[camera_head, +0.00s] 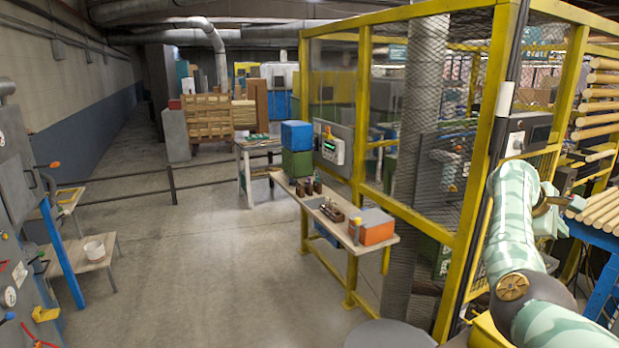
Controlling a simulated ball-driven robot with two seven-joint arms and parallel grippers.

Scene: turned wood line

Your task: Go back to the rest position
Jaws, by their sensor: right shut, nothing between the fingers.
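My right arm, patterned in pale green and white, rises from the lower right corner and bends at its upper end. My right gripper (562,203) is at the far right, beside the upper part of that arm and in front of the stacked wooden rods. It is small and partly hidden by the arm. Its fingers are shut with nothing seen between them. My left gripper and left arm are not in view.
A yellow-framed mesh fence (460,215) stands close left of my right arm. Turned wooden rods (603,210) lie on a blue stand at right. A workbench (345,235) bears an orange box (376,232). Grey machinery (15,215) stands at left. The middle floor is clear.

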